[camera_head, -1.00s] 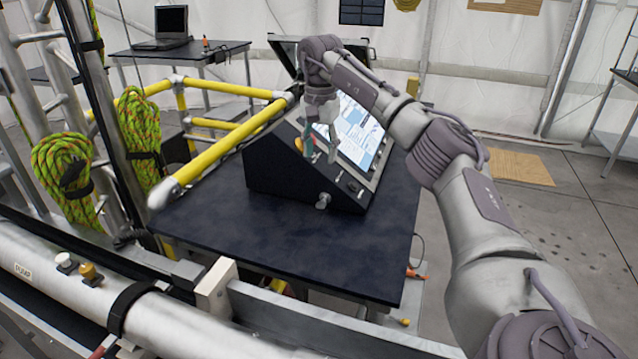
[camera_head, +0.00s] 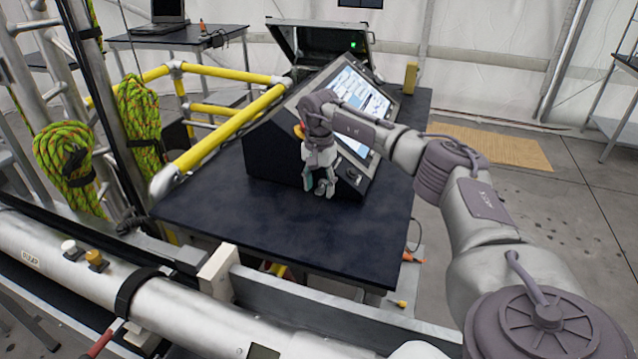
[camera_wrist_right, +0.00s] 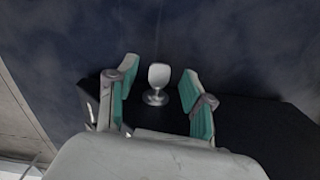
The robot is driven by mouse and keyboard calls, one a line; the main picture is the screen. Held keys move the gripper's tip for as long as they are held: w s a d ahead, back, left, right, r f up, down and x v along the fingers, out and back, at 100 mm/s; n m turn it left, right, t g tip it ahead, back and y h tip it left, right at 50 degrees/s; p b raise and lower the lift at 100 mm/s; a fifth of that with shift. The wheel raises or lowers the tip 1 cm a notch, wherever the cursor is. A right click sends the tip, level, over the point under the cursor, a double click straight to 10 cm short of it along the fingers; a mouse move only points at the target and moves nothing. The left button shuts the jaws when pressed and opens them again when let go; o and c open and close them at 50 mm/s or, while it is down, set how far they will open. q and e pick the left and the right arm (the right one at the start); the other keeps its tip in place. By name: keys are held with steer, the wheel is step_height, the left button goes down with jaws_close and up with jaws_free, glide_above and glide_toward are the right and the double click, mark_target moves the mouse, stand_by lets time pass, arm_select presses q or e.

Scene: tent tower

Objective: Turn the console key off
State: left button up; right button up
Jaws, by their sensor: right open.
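The console (camera_head: 268,160) is a black box with a slanted lit screen, standing on a dark table (camera_head: 225,205). The console key (camera_wrist_right: 158,78) is a pale metal key on a round base at the console's black face. In the right wrist view it sits between my right gripper's (camera_wrist_right: 158,92) teal-padded fingers, with a visible gap on each side. In the head view my right gripper (camera_head: 319,186) points down at the console's lower front and hides the key. The right gripper is open and holds nothing. My left gripper is not in view.
Yellow rails (camera_head: 215,137) run along the table's left side. An open case (camera_head: 320,45) stands behind the console, and a small yellow object (camera_head: 410,78) is at the table's back right. The front of the table is clear.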

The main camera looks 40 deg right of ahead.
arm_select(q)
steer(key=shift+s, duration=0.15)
arm_select(e)
steer(key=shift+c, duration=0.9)
jaws_close()
steer(key=shift+w+a+r+g+p, duration=0.15)
steer(key=shift+g+p, duration=0.25)
steer(key=shift+p, duration=0.35)
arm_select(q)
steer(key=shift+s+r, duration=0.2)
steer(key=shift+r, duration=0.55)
arm_select(e)
steer(key=shift+w+f+g+h, duration=0.15)
steer(key=shift+f+g+h, duration=0.1)
steer(key=shift+g+h, duration=0.5)
